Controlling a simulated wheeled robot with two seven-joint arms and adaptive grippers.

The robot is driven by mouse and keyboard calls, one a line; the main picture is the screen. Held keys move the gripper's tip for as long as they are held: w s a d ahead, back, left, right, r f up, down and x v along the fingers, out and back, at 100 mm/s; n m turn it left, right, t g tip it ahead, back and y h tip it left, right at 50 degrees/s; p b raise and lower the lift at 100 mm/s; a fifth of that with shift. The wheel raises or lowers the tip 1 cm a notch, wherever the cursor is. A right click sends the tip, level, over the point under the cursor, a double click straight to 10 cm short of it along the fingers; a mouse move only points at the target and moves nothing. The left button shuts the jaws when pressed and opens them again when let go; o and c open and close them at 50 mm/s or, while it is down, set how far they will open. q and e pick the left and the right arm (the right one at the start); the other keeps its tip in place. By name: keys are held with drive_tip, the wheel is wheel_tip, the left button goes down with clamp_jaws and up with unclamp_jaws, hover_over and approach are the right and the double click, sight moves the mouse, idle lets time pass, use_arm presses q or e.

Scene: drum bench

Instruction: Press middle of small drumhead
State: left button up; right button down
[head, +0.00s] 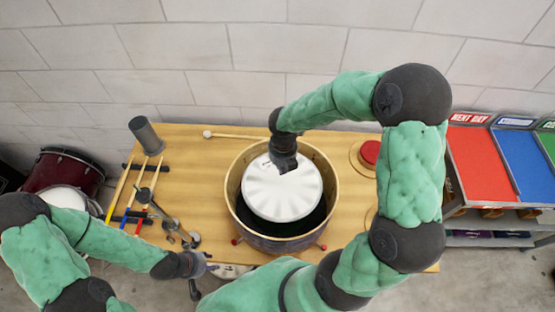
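A white round drumhead (290,202) with faint radial creases lies in or over the opening of a wide wooden drum shell (233,190) on the bench. A dark gap shows between them along the front. My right gripper (284,168) points down over the back part of the drumhead, behind its middle. I cannot tell whether it touches the drumhead, and its fingers are too small and dark to read. My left gripper (207,265) is low at the bench's front edge, left of the shell, with its finger state unclear.
The wooden bench (215,150) carries a mallet (230,136), a grey cylinder (146,136), a rack of sticks (140,195), metal stand parts (170,225) and a red round pad (369,153). A dark red drum (62,170) stands at left. Coloured bins (480,165) stand at right.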

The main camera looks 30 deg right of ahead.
sight(282, 184)
drive_tip(key=shift+s+f, duration=0.25)
drive_tip(key=shift+f, duration=0.1)
wheel_tip(282, 184, down, 5)
drive_tip(key=b, duration=0.5)
drive_tip(key=shift+w+f+b, duration=0.15)
drive_tip(key=shift+b, duration=0.2)
drive_tip(key=shift+w+f, duration=0.1)
drive_tip(key=shift+f, duration=0.05)
drive_tip(key=shift+f+b, duration=0.4)
drive_tip(key=shift+f, duration=0.1)
idle(0.5)
drive_tip(key=shift+s+a+f, duration=0.15)
drive_tip(key=shift+s+f, duration=0.05)
drive_tip(key=shift+s, duration=0.05)
idle(0.6)
